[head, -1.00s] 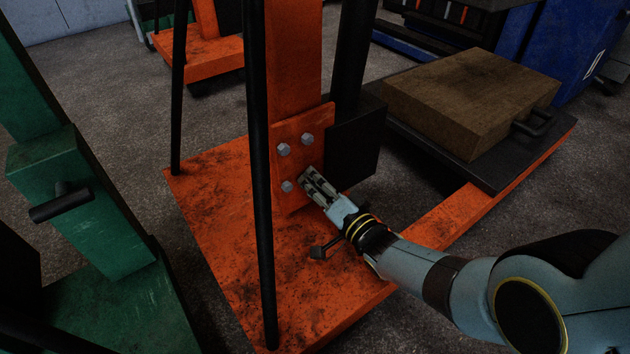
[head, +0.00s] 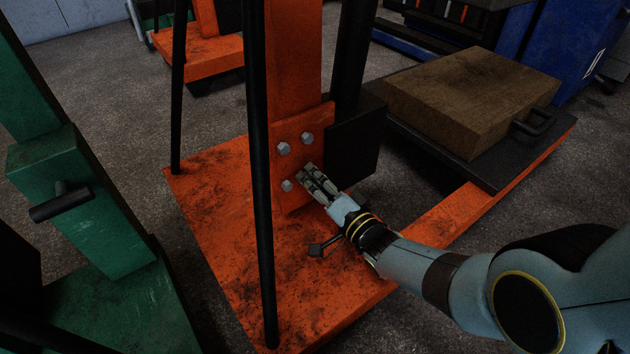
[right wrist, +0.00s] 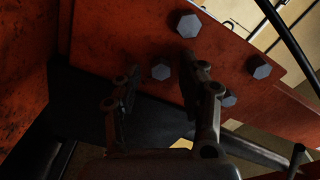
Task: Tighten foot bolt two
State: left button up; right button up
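The orange foot plate (head: 293,203) on the jack's column carries hex bolts. An upper left bolt (head: 283,149), an upper right bolt (head: 305,138) and a lower left bolt (head: 287,186) show in the head view. My right gripper (head: 308,174) is at the plate's lower right and hides the bolt spot there. In the right wrist view its two fingers are apart, with one hex bolt (right wrist: 161,69) showing between them and gaps on both sides. Whether the fingertips reach around its head I cannot tell. No bolt carries a number. My left gripper is out of view.
A black box (head: 355,145) stands just right of the plate. A black strut (head: 260,200) rises in front at the left. A dark pedal-like lever (head: 322,249) sits below my right wrist. A brown case (head: 470,95) lies on the platform at the right.

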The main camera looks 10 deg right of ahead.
jog(key=v, duration=1.2)
dwell(0.4)
